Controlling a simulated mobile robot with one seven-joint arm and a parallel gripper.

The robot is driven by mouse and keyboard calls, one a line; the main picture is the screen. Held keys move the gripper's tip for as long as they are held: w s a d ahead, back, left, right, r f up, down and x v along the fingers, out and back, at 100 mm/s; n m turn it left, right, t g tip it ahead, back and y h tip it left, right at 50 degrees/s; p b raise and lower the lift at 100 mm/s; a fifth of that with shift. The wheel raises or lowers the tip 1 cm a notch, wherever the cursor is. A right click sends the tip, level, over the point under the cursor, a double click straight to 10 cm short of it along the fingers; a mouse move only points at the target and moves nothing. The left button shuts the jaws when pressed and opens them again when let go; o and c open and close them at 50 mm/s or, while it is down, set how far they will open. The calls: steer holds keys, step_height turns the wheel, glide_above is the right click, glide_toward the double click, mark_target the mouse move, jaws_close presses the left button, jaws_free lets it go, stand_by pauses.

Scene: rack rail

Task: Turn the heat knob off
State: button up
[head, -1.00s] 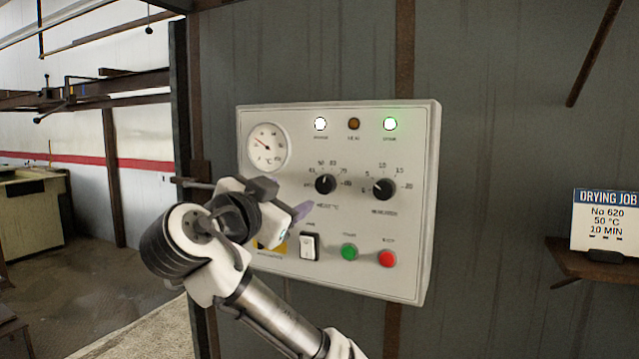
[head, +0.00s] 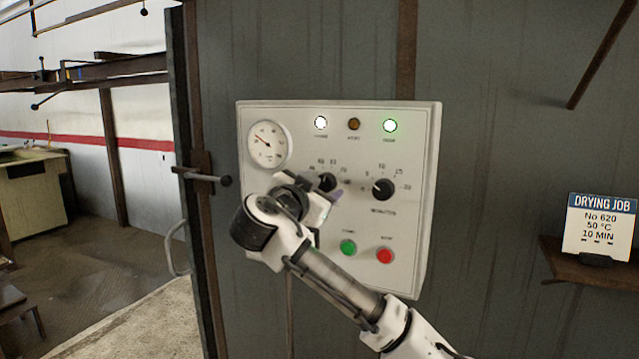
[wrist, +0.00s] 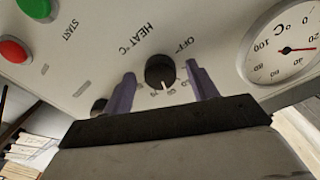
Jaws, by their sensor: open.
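The black heat knob (head: 327,182) is on the white control panel (head: 262,188), partly hidden behind my gripper (head: 329,196) in the head view. In the wrist view the heat knob (wrist: 160,72) lies between the two purple fingertips of my gripper (wrist: 160,70). The gripper is open, with a finger on each side of the knob and a visible gap to each. The knob's white pointer faces the scale numbers, away from the HEAT label. The OFF label (wrist: 186,48) is at the knob's upper right in that view.
A second black knob (head: 383,189) is right of the heat knob. A green button (head: 348,247) and red button (head: 384,256) sit below. A dial gauge (head: 268,144) is upper left. A door handle (head: 222,180) sticks out left of the panel. A job card (head: 599,226) stands on a right shelf.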

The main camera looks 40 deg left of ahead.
steer(key=c, duration=1)
